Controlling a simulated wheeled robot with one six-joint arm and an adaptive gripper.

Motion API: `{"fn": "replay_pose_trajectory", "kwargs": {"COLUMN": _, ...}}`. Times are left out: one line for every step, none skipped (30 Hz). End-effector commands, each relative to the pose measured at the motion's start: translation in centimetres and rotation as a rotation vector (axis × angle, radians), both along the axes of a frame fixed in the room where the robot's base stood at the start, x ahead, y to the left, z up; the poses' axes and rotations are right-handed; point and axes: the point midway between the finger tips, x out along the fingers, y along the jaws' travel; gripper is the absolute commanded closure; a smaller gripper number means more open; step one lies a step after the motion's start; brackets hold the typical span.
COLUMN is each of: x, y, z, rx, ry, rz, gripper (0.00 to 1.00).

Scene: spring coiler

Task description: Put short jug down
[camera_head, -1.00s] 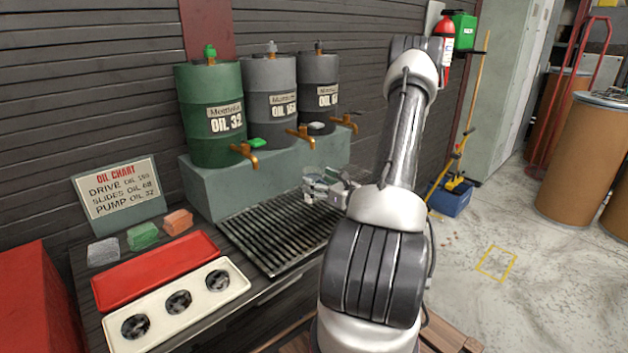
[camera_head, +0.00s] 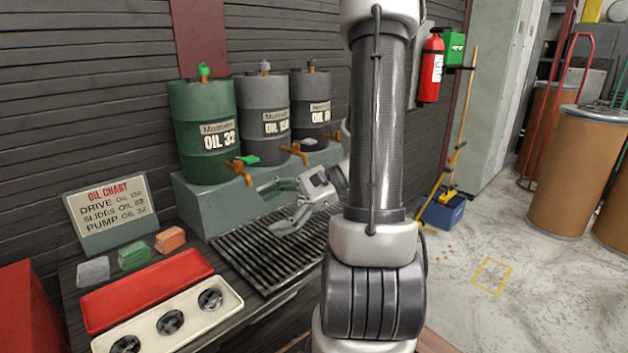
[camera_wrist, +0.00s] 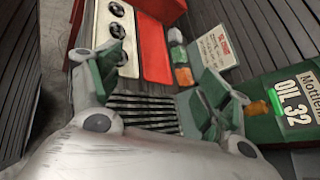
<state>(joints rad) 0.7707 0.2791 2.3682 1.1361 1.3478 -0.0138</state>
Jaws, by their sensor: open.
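No jug can be made out in either view. My gripper (camera_head: 268,208) is open with its fingers spread, above the black slatted grate (camera_head: 262,258) in front of the oil drums. Nothing shows between the fingers. In the wrist view my gripper (camera_wrist: 162,75) is also open and empty, with the grate (camera_wrist: 145,112) beyond the fingers. My own arm hides the right end of the grate and part of the wall in the head view.
A green OIL 32 drum (camera_head: 205,130) and two grey drums (camera_head: 265,118) (camera_head: 312,105) with brass taps stand on a block behind the grate.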

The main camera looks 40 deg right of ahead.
Motion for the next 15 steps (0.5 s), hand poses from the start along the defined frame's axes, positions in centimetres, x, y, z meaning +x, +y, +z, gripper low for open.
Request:
{"fn": "replay_pose_trajectory", "kwargs": {"x": -1.8, "y": 1.8, "z": 0.9, "rx": -0.112, "ry": -0.024, "rz": 0.134, "gripper": 0.22}}
{"fn": "replay_pose_trajectory", "kwargs": {"x": -2.9, "y": 2.5, "z": 1.2, "rx": -0.180, "ry": -0.036, "rz": 0.208, "gripper": 0.22}}
{"fn": "replay_pose_trajectory", "kwargs": {"x": -4.4, "y": 3.1, "z": 1.5, "rx": -0.272, "ry": -0.054, "rz": 0.307, "gripper": 0.22}}
{"fn": "replay_pose_trajectory", "kwargs": {"x": -5.5, "y": 3.4, "z": 1.8, "rx": -0.340, "ry": -0.071, "rz": 0.378, "gripper": 0.22}}
{"fn": "replay_pose_trajectory", "kwargs": {"x": -6.4, "y": 3.6, "z": 2.0, "rx": -0.412, "ry": -0.091, "rz": 0.446, "gripper": 0.22}}
{"fn": "replay_pose_trajectory", "kwargs": {"x": -7.6, "y": 3.5, "z": 2.4, "rx": -0.507, "ry": -0.121, "rz": 0.535, "gripper": 0.22}}
{"fn": "replay_pose_trajectory", "kwargs": {"x": -8.4, "y": 3.4, "z": 2.7, "rx": -0.580, "ry": -0.147, "rz": 0.599, "gripper": 0.22}}
{"fn": "replay_pose_trajectory", "kwargs": {"x": -9.1, "y": 3.1, "z": 3.0, "rx": -0.654, "ry": -0.175, "rz": 0.660, "gripper": 0.22}}
{"fn": "replay_pose_trajectory", "kwargs": {"x": -9.9, "y": 2.6, "z": 3.6, "rx": -0.754, "ry": -0.217, "rz": 0.736, "gripper": 0.22}}
{"fn": "replay_pose_trajectory", "kwargs": {"x": -10.3, "y": 2.2, "z": 4.0, "rx": -0.827, "ry": -0.249, "rz": 0.791, "gripper": 0.22}}
{"fn": "replay_pose_trajectory", "kwargs": {"x": -10.7, "y": 1.7, "z": 4.5, "rx": -0.901, "ry": -0.285, "rz": 0.841, "gripper": 0.22}}
{"fn": "replay_pose_trajectory", "kwargs": {"x": -10.9, "y": 1.1, "z": 5.3, "rx": -0.994, "ry": -0.333, "rz": 0.901, "gripper": 0.22}}
{"fn": "replay_pose_trajectory", "kwargs": {"x": -11.1, "y": 0.6, "z": 5.8, "rx": -1.061, "ry": -0.369, "rz": 0.941, "gripper": 0.22}}
{"fn": "replay_pose_trajectory", "kwargs": {"x": -11.2, "y": 0.2, "z": 6.4, "rx": -1.124, "ry": -0.405, "rz": 0.975, "gripper": 0.22}}
{"fn": "replay_pose_trajectory", "kwargs": {"x": -11.2, "y": -0.3, "z": 7.3, "rx": -1.202, "ry": -0.451, "rz": 1.014, "gripper": 0.22}}
